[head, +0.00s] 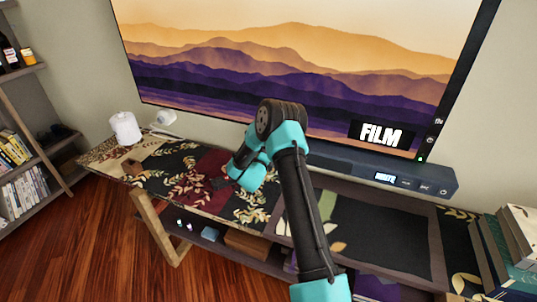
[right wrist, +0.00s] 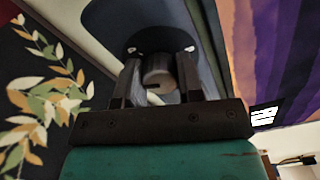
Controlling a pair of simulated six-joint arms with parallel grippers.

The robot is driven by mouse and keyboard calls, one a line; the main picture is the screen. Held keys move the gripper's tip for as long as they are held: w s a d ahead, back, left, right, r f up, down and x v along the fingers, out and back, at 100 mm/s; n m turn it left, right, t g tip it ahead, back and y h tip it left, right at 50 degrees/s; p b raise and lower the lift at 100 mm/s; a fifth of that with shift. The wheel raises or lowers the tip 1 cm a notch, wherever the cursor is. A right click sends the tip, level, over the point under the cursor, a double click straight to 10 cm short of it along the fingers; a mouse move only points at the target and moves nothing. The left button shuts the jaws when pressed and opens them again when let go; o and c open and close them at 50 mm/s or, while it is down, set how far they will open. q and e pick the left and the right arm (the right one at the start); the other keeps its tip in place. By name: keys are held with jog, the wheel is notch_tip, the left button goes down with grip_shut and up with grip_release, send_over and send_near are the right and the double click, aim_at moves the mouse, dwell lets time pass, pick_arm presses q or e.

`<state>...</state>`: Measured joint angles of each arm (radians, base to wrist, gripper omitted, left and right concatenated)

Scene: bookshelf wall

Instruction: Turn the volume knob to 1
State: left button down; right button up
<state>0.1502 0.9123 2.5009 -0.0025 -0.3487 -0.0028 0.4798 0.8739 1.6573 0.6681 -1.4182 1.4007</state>
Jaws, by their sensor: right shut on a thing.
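In the head view my right arm covers the knob and the fingertips. The dark soundbar (head: 443,178) lies below the television, with a small lit display (head: 385,177) whose text is too small to read surely. My left gripper is not in view.
The television (head: 230,65) shows dunes and the word FILM. A patterned runner (head: 175,165) covers the low table. Books (head: 495,250) stack at right, and a bookshelf (head: 40,150) stands far left.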

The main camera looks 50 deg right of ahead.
jog(key=n, duration=0.7)
jog(key=shift+f, duration=0.1)
jog(key=n, duration=0.8)
jog(key=shift+n, duration=0.3)
jog(key=n, duration=0.6)
jog(key=shift+s+f, duration=0.1)
jog(key=shift+s, duration=0.05)
jog(key=n, duration=0.6)
jog(key=o, duration=0.9)
jog(key=shift+s+a, duration=0.1)
